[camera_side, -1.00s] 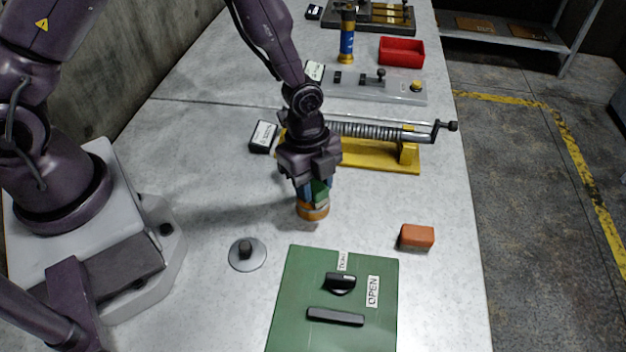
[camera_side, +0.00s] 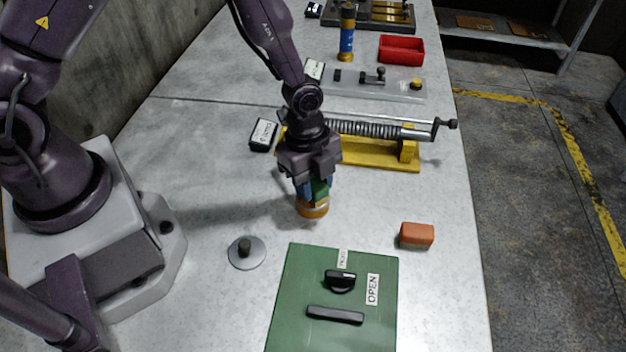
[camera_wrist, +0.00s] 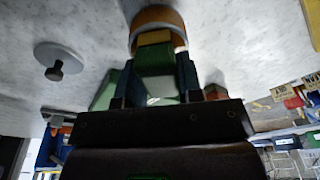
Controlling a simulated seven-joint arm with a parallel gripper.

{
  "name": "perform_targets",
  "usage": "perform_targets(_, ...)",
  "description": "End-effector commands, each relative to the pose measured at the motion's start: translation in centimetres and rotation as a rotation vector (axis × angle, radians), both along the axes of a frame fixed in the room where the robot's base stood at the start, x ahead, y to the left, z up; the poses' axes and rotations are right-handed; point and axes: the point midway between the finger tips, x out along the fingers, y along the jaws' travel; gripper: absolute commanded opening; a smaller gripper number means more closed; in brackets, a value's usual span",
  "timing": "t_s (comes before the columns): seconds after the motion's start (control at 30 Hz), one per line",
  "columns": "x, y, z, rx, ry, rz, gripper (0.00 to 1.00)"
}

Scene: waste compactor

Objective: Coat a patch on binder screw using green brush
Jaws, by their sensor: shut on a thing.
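The binder screw (camera_side: 366,129) is a long grey threaded rod on a yellow base, with a black crank at its right end. My gripper (camera_side: 315,188) is in front of its left part and hides some of it. My gripper is shut on the green brush (camera_side: 319,189), held pointing down. The brush also shows between the fingers in the wrist view (camera_wrist: 154,61). Its lower end is at a round orange pot (camera_side: 313,209) on the table. The fingers hide much of the brush, and I cannot tell how deep its tip is in the pot.
A green panel (camera_side: 300,275) with black handles is at the front. An orange block (camera_side: 417,235) is right of the pot, and a grey disc with a knob (camera_side: 247,254) is left. A red tray (camera_side: 401,50) is behind the screw. Table between pot and block is clear.

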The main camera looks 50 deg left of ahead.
Motion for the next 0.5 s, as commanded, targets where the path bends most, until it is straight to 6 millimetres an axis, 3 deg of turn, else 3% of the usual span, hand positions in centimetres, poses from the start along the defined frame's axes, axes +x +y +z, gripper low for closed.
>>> perform_targets(0.17,0.0,0.0,0.1,0.0,0.001,0.001,0.15)
perform_targets(0.5,0.1,0.0,2.8,-0.001,-0.002,0.002,0.15)
